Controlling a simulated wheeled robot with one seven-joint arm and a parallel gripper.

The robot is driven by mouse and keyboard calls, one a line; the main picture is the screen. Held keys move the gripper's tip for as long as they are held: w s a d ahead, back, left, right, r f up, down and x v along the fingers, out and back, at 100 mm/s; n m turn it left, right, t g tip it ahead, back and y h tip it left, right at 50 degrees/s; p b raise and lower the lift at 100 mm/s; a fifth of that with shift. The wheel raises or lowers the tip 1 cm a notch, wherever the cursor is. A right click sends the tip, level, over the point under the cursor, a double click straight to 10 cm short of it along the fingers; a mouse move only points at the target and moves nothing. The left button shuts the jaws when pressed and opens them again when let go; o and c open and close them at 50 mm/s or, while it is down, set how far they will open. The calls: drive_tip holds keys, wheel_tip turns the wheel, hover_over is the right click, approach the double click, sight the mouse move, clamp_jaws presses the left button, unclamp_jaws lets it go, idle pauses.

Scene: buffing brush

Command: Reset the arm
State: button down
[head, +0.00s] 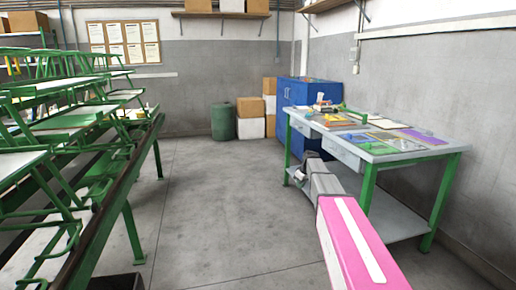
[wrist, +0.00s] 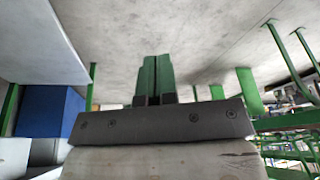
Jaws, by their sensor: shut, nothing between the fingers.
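My arm, pink with a white stripe (head: 355,245) and a grey section, reaches up from the bottom right in the head view. Its far end points at the front of the workbench and appears in front of the bench's left side. My gripper shows small at that end, partly hidden by the arm. In the wrist view, my gripper (wrist: 157,58) has two green fingers lying side by side, shut with nothing between them. Grey floor shows beyond the fingertips.
The grey-topped workbench (head: 372,152) with green legs carries tools and coloured sheets. A blue cabinet (head: 293,95), boxes (head: 250,128) and a green bin (head: 223,121) stand behind. Green racks (head: 75,125) fill the left. The floor (head: 215,200) between is clear.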

drive_tip(key=s+a+f+m, duration=0.1)
drive_tip(key=s+f+m, duration=0.1)
drive_tip(key=s, duration=1.1)
drive_tip(key=s+a+f+m+g+h, duration=0.1)
drive_tip(key=s+f+m, duration=0.2)
drive_tip(key=s, duration=1)
drive_tip(key=s+a+f+m+g+h, duration=0.1)
drive_tip(key=s+f, duration=0.3)
drive_tip(key=s, duration=0.9)
drive_tip(key=shift+a+f+m, duration=0.25)
drive_tip(key=shift+a+m, duration=0.05)
drive_tip(key=shift+m, duration=0.5)
